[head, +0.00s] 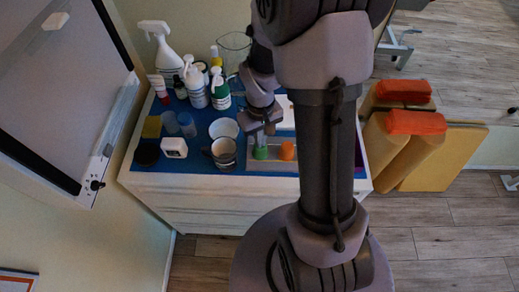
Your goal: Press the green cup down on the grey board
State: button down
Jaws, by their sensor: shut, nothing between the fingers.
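The green cup (260,153) is small and sits on the grey board (256,165) on the cabinet top. An orange cup (287,150) stands just right of it on the same board. My gripper (261,136) points down directly above the green cup, its fingers closed. Whether the fingertips touch the cup cannot be told from this view. My arm hides the board's right part.
On the blue cabinet top (205,137), a mug (223,152), a white bowl (224,127) and a small white box (174,147) stand left of the board. Several bottles and a glass jug (235,47) stand behind.

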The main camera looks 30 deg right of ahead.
dwell(0.5)
notch_tip(320, 180, up, 8)
jog(key=p, duration=0.6)
jog(key=shift+p, duration=0.35)
jog(key=a+r+m+t+b, duration=0.1)
jog(key=a+r, duration=0.1)
jog(key=r, duration=0.3)
jog(key=a+r+t, duration=0.1)
jog(key=a+r, duration=0.2)
jog(key=r, duration=0.1)
jog(key=s+a+r+m+t+y+b, duration=0.1)
jog(key=s+a+r+m+t+y, duration=0.1)
jog(key=s+a+r, duration=0.7)
jog(key=shift+s+a+r+m+t+b, duration=0.35)
jog(key=shift+s+r+t, duration=0.5)
jog(key=shift+s, duration=0.35)
